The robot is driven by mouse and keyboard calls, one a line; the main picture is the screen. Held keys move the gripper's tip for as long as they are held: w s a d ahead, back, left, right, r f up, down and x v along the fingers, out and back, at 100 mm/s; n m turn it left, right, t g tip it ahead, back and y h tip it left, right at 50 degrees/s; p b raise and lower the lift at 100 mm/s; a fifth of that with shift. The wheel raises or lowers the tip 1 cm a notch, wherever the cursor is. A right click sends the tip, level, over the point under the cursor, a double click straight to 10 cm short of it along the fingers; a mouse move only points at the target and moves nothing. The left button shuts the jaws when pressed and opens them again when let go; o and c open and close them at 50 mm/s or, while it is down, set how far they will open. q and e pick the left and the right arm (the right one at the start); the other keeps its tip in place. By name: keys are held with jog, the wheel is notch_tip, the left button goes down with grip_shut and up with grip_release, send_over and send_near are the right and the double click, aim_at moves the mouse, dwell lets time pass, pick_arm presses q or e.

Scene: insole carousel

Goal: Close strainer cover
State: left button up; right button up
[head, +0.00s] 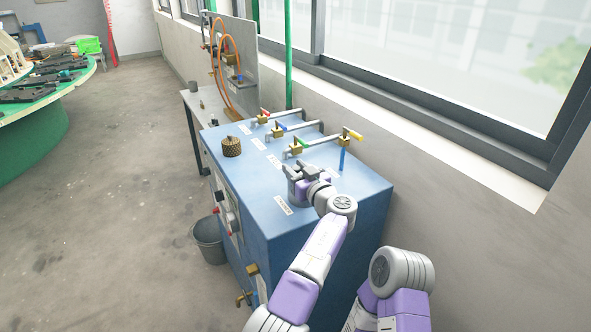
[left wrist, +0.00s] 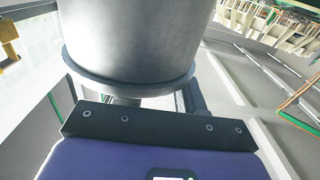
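A grey metal cylinder with a wide rim, which looks like the strainer cover (left wrist: 135,45), fills the upper middle of the left wrist view, right in front of my left gripper. In the head view my left gripper (head: 299,172) is over the right part of the blue cabinet's top, with grey metal at it; gripper and metal are hard to tell apart there. The rim hides most of the fingers, so their grip is unclear. A brass-coloured mesh-like cylinder (head: 231,147) stands upright on the cabinet top, left of my gripper and apart from it. My right gripper is out of view.
The blue cabinet (head: 262,205) has several pipes with coloured valve handles along its back, including a yellow one (head: 352,134). A grey bucket (head: 208,240) stands on the floor at its left. A round green table (head: 38,145) is at far left. The floor between is clear.

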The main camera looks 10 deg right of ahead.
aim_at(298, 172)
pick_arm(q)
jog(key=shift+o, duration=0.9)
jog(key=shift+s, duration=0.1)
jog(key=shift+s+d+f+b, duration=0.1)
jog(key=shift+s+b, duration=0.1)
jog(key=shift+b, duration=0.2)
jog(key=b+v, duration=0.3)
jog(key=v, duration=0.2)
jog(key=shift+s+d, duration=0.1)
jog(key=shift+s, duration=0.3)
jog(key=shift+s+d, duration=0.15)
jog(key=shift+s, duration=0.4)
